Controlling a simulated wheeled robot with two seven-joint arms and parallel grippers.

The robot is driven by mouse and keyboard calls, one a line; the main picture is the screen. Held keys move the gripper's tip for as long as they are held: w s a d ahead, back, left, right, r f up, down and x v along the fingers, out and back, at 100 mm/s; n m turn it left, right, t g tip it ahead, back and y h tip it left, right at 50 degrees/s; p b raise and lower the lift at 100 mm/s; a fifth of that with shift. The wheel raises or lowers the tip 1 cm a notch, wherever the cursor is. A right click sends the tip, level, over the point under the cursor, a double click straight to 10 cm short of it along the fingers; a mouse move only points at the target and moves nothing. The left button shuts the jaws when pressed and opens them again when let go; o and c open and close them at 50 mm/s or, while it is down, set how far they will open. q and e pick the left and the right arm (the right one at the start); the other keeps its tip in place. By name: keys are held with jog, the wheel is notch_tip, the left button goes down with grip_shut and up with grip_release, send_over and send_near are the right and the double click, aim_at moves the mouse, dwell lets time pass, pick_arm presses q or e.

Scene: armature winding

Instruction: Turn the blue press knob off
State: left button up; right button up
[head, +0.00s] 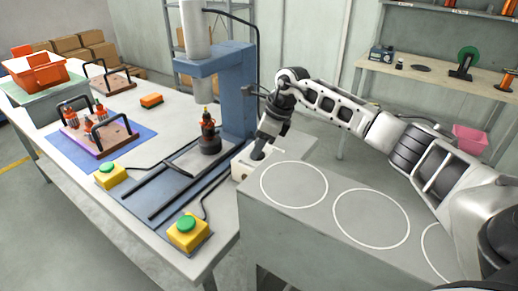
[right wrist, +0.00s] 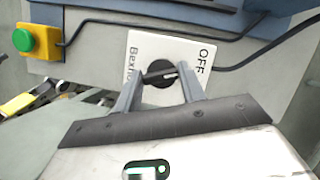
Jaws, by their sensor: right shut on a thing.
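The blue press (head: 233,85) stands on the table with a grey cylinder above a dark-based part. Its white control box (head: 240,170) sits at the table's right edge. In the right wrist view the box's white plate (right wrist: 143,45) reads "OFF" on the right side and partly hidden lettering on the left. The black knob (right wrist: 158,74) is at the plate's middle, its pale mark toward the right, the "OFF" side. My right gripper (right wrist: 160,82) is shut on the knob, one finger on each side. It hides the knob in the head view. My left gripper is not in view.
Yellow boxes with green buttons (head: 187,231) (head: 110,173) stand along the press's front. A grey stand with white circles (head: 294,185) is close below my right arm. A blue mat (head: 135,143) holds a tray of parts. Cables run over the table.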

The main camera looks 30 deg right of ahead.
jog(key=shift+w+n+g+y+b, duration=0.1)
jog(key=shift+n+g+y+b, duration=0.3)
jog(key=shift+n, duration=0.8)
jog(key=shift+r, duration=0.1)
jog(key=o, duration=1)
jog(key=shift+d, duration=0.1)
jog(key=v, duration=1.6)
jog(key=shift+b, duration=0.35)
